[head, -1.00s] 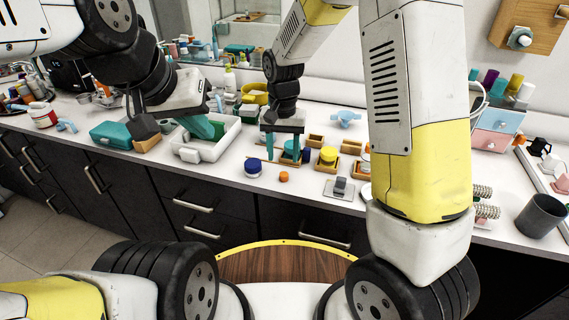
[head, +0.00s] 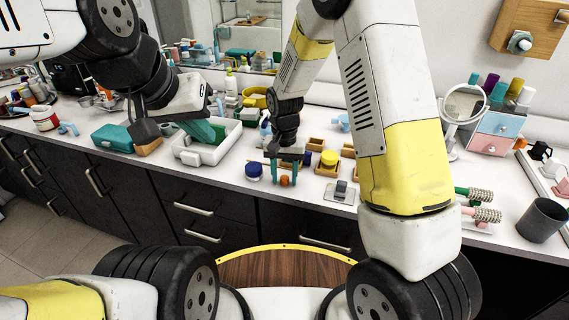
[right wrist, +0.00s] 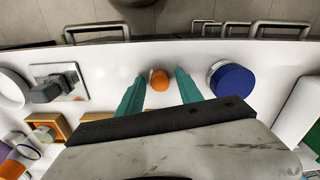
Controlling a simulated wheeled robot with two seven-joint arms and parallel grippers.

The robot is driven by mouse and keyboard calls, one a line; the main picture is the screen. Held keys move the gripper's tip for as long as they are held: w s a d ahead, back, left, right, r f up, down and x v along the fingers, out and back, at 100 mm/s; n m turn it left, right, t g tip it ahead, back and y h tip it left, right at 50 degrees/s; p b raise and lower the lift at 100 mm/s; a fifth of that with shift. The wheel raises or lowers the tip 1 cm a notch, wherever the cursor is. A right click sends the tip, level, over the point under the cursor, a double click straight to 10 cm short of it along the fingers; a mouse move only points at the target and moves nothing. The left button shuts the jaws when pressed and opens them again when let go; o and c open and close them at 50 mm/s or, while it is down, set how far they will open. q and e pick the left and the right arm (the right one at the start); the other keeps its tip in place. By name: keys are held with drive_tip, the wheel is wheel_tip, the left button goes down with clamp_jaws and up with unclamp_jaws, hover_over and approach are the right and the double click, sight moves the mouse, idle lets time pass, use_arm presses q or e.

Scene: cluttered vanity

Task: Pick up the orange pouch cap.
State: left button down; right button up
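The small orange pouch cap (head: 285,181) lies on the white counter near its front edge. It also shows in the right wrist view (right wrist: 160,80). My right gripper (head: 284,176) points down over it, and its two teal fingers (right wrist: 157,90) are open on either side of the cap, with a gap to each side. My left gripper (head: 172,136) is at the left, above the counter by the white tray; its fingertips are not clear enough to tell whether it is open or shut.
A blue-lidded jar (right wrist: 232,80) stands close beside the right gripper's finger. A metal plate with a grey block (head: 340,191) lies on the other side. Small wooden boxes (head: 327,168) with a yellow-lidded jar stand behind. A white tray (head: 207,143) is further left.

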clamp_jaws()
drive_tip(key=shift+r, duration=0.15)
